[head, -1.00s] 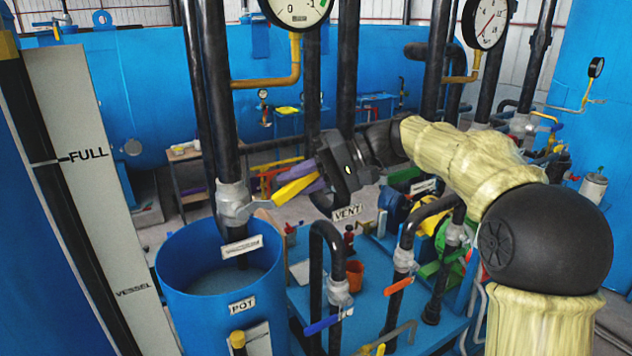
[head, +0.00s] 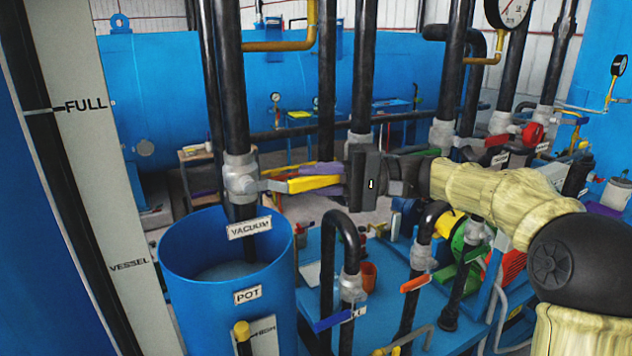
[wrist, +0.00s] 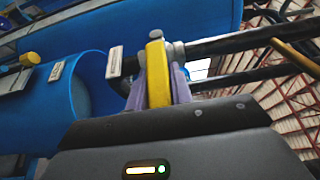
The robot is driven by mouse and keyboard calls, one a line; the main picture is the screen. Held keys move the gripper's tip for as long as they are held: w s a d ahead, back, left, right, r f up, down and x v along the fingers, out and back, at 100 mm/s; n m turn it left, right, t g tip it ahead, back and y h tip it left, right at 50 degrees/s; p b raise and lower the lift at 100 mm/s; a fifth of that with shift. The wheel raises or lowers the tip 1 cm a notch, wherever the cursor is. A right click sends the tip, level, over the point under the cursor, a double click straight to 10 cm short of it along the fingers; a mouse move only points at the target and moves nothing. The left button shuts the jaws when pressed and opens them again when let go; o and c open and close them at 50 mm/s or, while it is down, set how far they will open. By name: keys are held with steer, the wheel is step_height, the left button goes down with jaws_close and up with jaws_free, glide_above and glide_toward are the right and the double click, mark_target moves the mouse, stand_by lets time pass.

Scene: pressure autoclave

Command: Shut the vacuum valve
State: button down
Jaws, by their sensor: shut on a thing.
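The vacuum valve (head: 241,180) is a grey fitting on a black upright pipe, above a white VACUUM label (head: 249,228). Its yellow lever (head: 318,185) points right, roughly level and across the pipe. My gripper (head: 297,181) comes from the right, its purple fingers shut on the lever. In the wrist view the yellow lever (wrist: 157,78) runs between the two purple fingers of my gripper (wrist: 160,88), and the valve lies just beyond the tips. The fingers partly hide the lever.
A blue open pot (head: 178,270) stands below the valve. A blue-handled valve (head: 328,321) and an orange-handled valve (head: 414,284) sit on lower pipes to the right. A black upright pipe (head: 326,100) stands behind my gripper. A FULL/VESSEL level board (head: 85,170) is at left.

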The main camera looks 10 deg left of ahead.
steer(key=shift+f, duration=0.15)
steer(key=c, duration=1.2)
jaws_free()
steer(key=shift+c, duration=0.2)
steer(key=b+v, duration=0.2)
steer(key=v, duration=1.5)
steer(key=shift+d+b, duration=0.3)
